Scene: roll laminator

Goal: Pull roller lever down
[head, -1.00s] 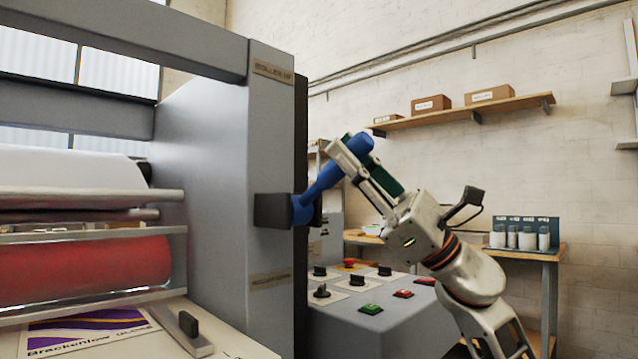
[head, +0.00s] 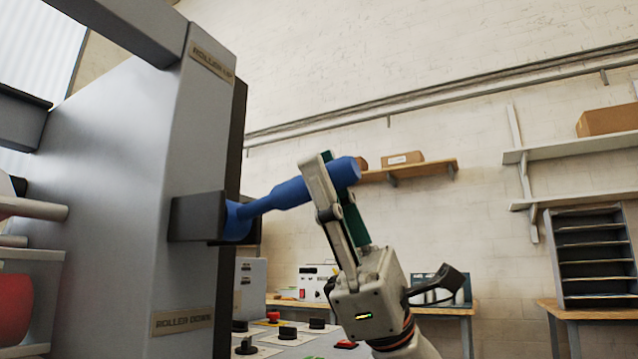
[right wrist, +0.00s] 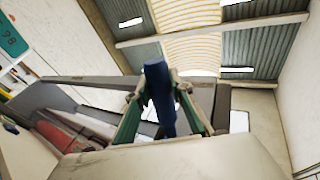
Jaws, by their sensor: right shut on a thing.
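The blue roller lever (head: 280,198) sticks out to the right from a dark bracket (head: 197,215) on the grey side of the laminator. It tilts up slightly toward its free end. The label ROLLER UP (head: 211,60) is above it and ROLLER DOWN (head: 183,321) is below it. My right gripper (head: 335,178) is shut on the lever near its free end. In the right wrist view the blue lever (right wrist: 159,97) lies between the green-sided fingers. My left gripper is in neither view.
A control panel with knobs and a red button (head: 273,316) stands below the lever. A wall shelf with boxes (head: 403,159), a rack of slots (head: 592,255) and side tables are behind. The space right of the lever is open apart from my arm.

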